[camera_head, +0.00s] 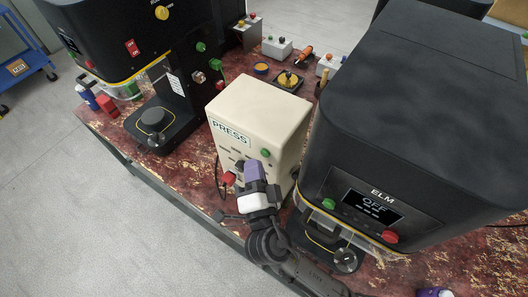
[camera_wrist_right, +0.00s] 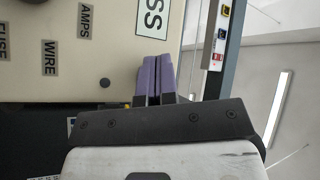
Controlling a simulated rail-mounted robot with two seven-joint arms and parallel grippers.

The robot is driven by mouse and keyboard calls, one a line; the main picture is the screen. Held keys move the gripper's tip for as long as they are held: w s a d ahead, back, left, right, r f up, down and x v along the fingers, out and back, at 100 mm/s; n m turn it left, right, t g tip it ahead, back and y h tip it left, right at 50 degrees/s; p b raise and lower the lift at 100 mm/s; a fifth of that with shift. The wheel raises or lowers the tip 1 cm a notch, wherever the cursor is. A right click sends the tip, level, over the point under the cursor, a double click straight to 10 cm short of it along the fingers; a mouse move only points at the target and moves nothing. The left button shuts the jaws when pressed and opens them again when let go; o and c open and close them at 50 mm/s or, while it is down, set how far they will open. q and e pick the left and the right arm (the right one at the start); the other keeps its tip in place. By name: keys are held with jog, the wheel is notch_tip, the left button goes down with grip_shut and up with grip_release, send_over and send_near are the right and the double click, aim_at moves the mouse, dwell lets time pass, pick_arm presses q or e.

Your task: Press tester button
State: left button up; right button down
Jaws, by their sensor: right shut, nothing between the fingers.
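The tester appears to be the cream box (camera_head: 262,105) with a PRESS sign, standing mid-table. A green button (camera_head: 265,152) is on its front, just above my right gripper (camera_head: 252,170). The right gripper's purple fingers are shut and empty, in front of the lower part of the panel. In the right wrist view the shut fingers (camera_wrist_right: 157,78) overlap the cream panel (camera_wrist_right: 108,60) near its edge, beside the PRESS sign (camera_wrist_right: 153,20). Whether they touch the panel cannot be told. The green button is not visible in the wrist view. My left gripper is not in view.
A black ELM machine (camera_head: 415,120) with an OFF display stands close on the right. Another black machine (camera_head: 115,40) stands on the left. A red part (camera_head: 228,178) is beside my gripper. Small button boxes (camera_head: 277,47) stand behind. Grey floor is open at lower left.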

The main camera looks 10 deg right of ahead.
dwell(0.5)
jog(key=shift+w+d, duration=0.1)
dwell(0.3)
jog(key=shift+w+d+b, duration=0.2)
jog(key=shift+b, duration=0.2)
jog(key=shift+w, duration=0.1)
dwell(0.4)
jog(key=shift+w+d, duration=0.25)
dwell(0.4)
jog(key=shift+s+a+b, duration=0.1)
jog(key=shift+s+b, duration=0.05)
jog(key=shift+b, duration=0.2)
jog(key=shift+s+a+b, duration=0.3)
jog(key=shift+s+a, duration=0.15)
jog(key=shift+s, duration=0.05)
